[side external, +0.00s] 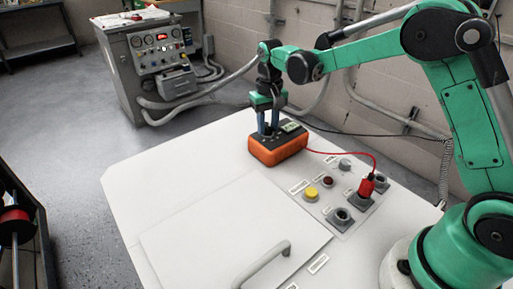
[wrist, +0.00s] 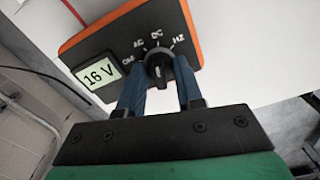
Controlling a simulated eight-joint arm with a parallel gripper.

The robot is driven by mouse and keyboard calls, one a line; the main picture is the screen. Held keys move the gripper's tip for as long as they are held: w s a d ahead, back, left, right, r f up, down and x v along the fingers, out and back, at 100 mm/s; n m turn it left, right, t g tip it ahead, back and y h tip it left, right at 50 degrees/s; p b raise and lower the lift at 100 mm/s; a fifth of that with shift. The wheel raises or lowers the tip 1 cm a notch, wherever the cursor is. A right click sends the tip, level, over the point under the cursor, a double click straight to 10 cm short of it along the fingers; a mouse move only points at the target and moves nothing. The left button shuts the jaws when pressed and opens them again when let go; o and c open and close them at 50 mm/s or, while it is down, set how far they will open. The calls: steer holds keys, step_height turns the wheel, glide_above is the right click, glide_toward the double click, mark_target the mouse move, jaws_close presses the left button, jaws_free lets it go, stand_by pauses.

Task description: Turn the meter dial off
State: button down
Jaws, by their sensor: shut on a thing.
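The meter (side external: 277,150) is an orange box with a dark face, lying at the back edge of the white table. In the wrist view the meter (wrist: 119,42) shows a display (wrist: 99,77) reading 16 V. Its black dial (wrist: 160,68) has labels around it, among them AC, DC and HZ; the label at the left is hard to read. My gripper (wrist: 160,80) reaches down over the meter with its blue fingers on either side of the dial, shut on it. My gripper also shows in the side view (side external: 268,130), upright over the meter.
A red lead runs from the meter to a red plug (side external: 367,186) on a panel with a yellow button (side external: 312,194), a dark red button and sockets (side external: 342,215). A flat lid with a grey handle (side external: 262,264) lies in front. The table's left part is clear.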

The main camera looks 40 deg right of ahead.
mark_target(268, 124)
steer(key=n, duration=1.4)
stand_by(0.5)
steer(key=c, duration=0.6)
jaws_free()
steer(key=shift+o, duration=0.2)
steer(key=shift+r, duration=2.8)
